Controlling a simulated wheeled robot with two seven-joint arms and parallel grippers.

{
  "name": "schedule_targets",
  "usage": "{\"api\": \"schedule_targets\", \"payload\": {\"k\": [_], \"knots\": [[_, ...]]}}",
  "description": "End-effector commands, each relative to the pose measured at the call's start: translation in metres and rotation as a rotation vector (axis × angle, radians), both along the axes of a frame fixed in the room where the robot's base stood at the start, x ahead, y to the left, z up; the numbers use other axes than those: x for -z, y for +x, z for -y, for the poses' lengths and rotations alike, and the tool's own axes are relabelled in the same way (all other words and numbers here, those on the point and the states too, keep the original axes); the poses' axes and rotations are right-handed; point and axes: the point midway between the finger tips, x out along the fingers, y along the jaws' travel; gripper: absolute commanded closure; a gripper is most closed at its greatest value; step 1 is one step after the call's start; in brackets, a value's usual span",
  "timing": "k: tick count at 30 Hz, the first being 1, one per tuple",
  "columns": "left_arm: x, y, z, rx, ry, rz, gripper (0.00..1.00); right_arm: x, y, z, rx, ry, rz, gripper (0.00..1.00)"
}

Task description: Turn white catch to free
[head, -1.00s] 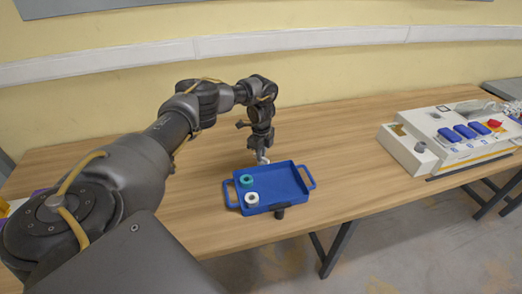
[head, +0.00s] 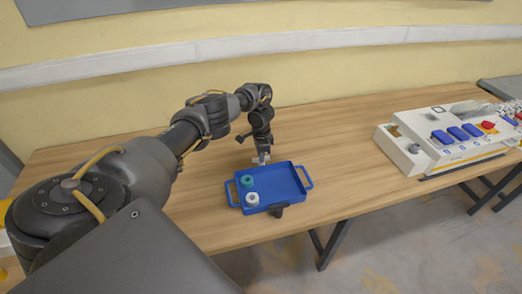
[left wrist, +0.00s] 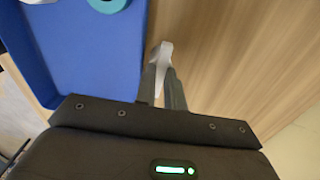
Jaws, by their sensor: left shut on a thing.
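A small white catch (left wrist: 165,50) shows between my left gripper's fingertips in the left wrist view. My left gripper (left wrist: 163,80) is shut on it. In the head view the left gripper (head: 262,155) points down just behind the back edge of the blue tray (head: 296,190), and the white catch (head: 262,160) shows as a small pale patch at its tips. How far the catch is turned, and what it is fixed to, I cannot tell. My right gripper is not in view.
The tray holds a teal ring (head: 247,181) and a white ring (head: 252,198) at its left side. A dark piece (head: 278,210) sits at its front edge. A white socket box (head: 448,150) with blue covers stands at the right. The wooden table (head: 335,135) is clear between them.

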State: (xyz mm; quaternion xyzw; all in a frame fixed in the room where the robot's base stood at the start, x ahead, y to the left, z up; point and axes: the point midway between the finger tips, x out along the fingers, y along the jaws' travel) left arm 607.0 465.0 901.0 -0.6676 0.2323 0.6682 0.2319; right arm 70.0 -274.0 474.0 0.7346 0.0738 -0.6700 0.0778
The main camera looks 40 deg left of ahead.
Motion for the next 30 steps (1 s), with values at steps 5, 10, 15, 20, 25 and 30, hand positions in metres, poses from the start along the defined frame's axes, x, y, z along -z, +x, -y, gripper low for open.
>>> {"api": "schedule_targets", "payload": {"k": [5,10,15,20,25,30], "knots": [[-0.0002,-0.0007,-0.0007,-0.054,0.001,-0.002,1.0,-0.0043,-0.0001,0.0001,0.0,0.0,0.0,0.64],[0.0,-0.0004,-0.0007,-0.075,0.001,-0.001,1.0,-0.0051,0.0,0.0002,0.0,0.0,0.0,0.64],[0.0002,-0.0004,-0.0008,-0.08,0.001,-0.001,1.0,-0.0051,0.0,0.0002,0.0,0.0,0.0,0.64],[0.0002,-0.0002,-0.0008,-0.08,0.001,0.0,1.0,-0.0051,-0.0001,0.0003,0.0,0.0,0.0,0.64],[0.0002,-0.0002,-0.0007,-0.08,0.001,0.001,0.76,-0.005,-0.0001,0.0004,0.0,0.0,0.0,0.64],[0.0001,0.0001,-0.0003,-0.078,0.0,0.0,0.67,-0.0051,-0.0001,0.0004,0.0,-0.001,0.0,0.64]]}}
